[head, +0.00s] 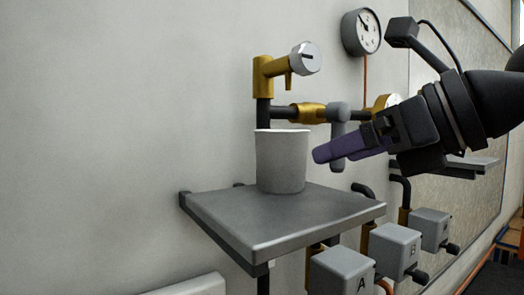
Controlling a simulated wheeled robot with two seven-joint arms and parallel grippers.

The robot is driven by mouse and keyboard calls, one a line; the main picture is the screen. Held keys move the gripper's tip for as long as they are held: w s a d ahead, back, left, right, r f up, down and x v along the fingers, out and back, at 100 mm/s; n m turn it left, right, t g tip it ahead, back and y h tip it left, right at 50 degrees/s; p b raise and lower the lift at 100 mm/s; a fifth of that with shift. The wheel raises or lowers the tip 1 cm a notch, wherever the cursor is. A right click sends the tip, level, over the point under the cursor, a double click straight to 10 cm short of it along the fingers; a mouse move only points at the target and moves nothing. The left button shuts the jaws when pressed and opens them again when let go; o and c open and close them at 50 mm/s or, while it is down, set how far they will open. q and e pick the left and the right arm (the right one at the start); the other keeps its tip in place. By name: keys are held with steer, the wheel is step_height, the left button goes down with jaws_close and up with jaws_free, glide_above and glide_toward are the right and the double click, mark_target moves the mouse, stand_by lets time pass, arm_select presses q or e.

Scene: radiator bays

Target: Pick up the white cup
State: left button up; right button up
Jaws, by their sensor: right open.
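The white cup (282,162) stands upright on a small grey metal shelf (285,222) fixed to the wall, below a brass tap. My right gripper (322,154) comes in from the right, its purple fingers pointing left at the cup. The fingertips are close to the cup's right side, near its upper half, and appear apart from it. The fingers overlap in this view, so the gap between them is hard to see. The gripper holds nothing that I can see. My left gripper is not in view.
A brass tap (275,72) and dark pipes with a grey valve (338,120) are just above and behind the cup. A round gauge (361,32) hangs on the wall. Grey boxes marked A (342,272) and B (395,250) sit below right. The wall at left is clear.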

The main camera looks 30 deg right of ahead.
mark_target(304, 158)
steer(key=w+p, duration=0.1)
steer(key=w+a, duration=0.1)
steer(key=w+p, duration=0.1)
steer(key=shift+w+a+f+p, duration=0.2)
steer(key=shift+w+a+p, duration=0.15)
steer(key=p+x, duration=0.1)
steer(key=x, duration=0.2)
steer(key=shift+w+f, duration=0.15)
steer(key=shift+w, duration=0.05)
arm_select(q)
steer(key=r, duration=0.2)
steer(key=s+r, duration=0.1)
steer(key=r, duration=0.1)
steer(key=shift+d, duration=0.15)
arm_select(e)
steer(key=shift+s, duration=0.1)
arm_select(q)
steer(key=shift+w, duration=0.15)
arm_select(e)
steer(key=c, duration=1)
